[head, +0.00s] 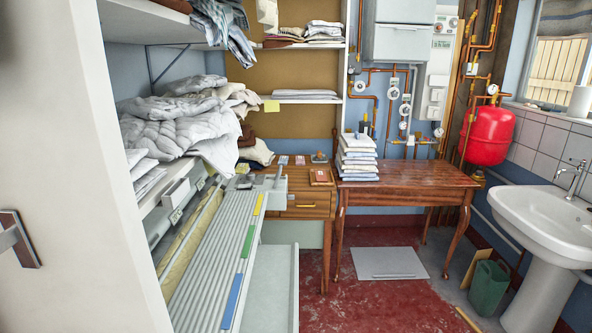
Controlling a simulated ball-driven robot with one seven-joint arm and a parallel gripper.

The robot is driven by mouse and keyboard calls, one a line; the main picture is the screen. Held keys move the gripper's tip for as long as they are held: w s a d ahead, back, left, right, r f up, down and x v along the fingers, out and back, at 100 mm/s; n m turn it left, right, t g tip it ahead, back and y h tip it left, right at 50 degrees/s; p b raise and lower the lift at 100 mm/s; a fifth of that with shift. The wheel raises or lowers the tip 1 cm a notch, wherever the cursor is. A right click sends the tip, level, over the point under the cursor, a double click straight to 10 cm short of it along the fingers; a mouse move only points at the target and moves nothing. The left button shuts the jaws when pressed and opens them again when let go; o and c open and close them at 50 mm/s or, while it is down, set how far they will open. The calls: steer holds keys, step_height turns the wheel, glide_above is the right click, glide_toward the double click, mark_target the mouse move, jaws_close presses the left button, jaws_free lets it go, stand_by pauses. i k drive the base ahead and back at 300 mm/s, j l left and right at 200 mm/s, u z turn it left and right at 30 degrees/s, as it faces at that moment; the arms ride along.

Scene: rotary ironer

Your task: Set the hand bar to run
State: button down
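The rotary ironer (207,262) stands at the left, below a shelf of linen. It has a long padded yellowish roller (190,232) and a ribbed grey plate in front of it. A long strip with yellow, green (238,280) and blue segments runs along the plate's right edge. I cannot tell for certain which part is the hand bar, or its setting. A grey end block with an upright piece (277,184) sits at the far end. My gripper is not in view.
A white panel with a metal handle (18,240) fills the near left. A pale trough (285,285) lies beside the ironer. A wooden table (420,176) with folded linen stands at the back, a sink (545,222) at the right. The red floor between is mostly clear, with a grey mat (388,263).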

mark_target(278, 176)
steer(key=i, duration=2.95)
steer(key=u, duration=0.15)
